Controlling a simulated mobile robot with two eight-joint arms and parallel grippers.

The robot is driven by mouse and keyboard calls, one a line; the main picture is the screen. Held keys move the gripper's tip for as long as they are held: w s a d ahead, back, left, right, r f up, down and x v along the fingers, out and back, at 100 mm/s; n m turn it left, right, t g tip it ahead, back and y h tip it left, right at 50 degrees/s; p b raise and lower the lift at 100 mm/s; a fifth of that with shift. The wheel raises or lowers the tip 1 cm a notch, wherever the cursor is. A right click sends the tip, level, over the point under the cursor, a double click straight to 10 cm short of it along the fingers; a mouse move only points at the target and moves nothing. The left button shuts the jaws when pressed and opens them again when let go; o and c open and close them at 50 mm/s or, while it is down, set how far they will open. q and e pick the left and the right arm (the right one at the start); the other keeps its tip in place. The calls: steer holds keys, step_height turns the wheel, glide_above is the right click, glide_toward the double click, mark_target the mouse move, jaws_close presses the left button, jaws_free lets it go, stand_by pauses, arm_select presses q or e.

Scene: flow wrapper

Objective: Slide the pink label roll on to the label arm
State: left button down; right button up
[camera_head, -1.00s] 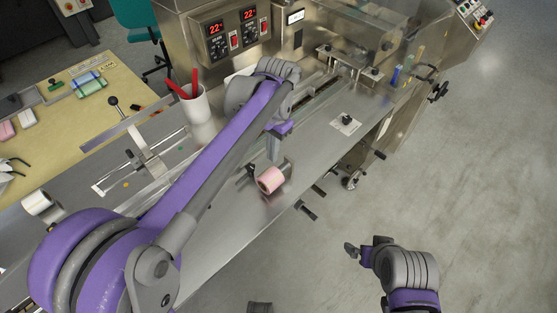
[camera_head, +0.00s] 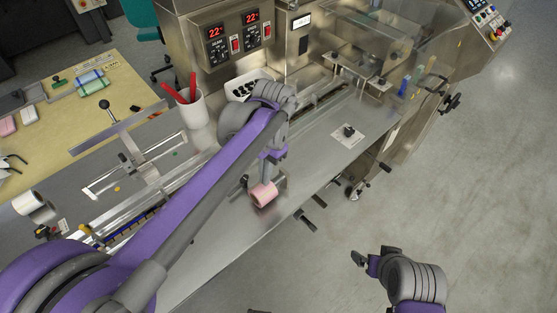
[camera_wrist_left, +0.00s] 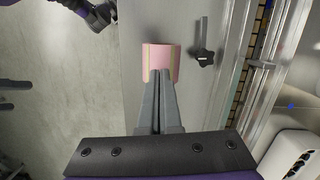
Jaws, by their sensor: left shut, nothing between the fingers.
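The pink label roll (camera_head: 263,193) lies on its side at the front edge of the steel machine deck. It also shows in the left wrist view (camera_wrist_left: 160,58), straight ahead of my fingers. My left gripper (camera_head: 267,178) is shut and empty, its fingertips at the roll's near end. In the wrist view the tips (camera_wrist_left: 159,74) overlap the roll's lower edge; I cannot tell whether they touch it. A black star knob with a rod (camera_wrist_left: 204,57) stands beside the roll. The label arm is not clearly visible. My right gripper (camera_head: 373,260) is over the floor, away from the deck.
A white roll (camera_head: 28,203) is at the far left. Black handles (camera_head: 305,221) stick out from the front edge. The deck right of the roll is mostly clear.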

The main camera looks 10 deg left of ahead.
mark_target(274, 181)
arm_select(q)
steer(key=shift+s+a, duration=0.4)
steer(key=shift+s, duration=0.25)
steer(key=shift+s+f, duration=0.15)
steer(key=shift+f, duration=0.65)
steer(key=shift+s+d, duration=0.1)
arm_select(e)
steer(key=shift+s+f, duration=0.15)
steer(key=shift+s, duration=0.05)
arm_select(q)
steer(key=shift+f, duration=0.1)
steer(key=w+d, duration=0.2)
steer(key=w, duration=0.1)
steer(key=shift+w, duration=0.3)
steer(key=shift+w+d, duration=0.2)
steer(key=shift+w, duration=0.05)
arm_select(e)
steer(key=shift+s, duration=0.1)
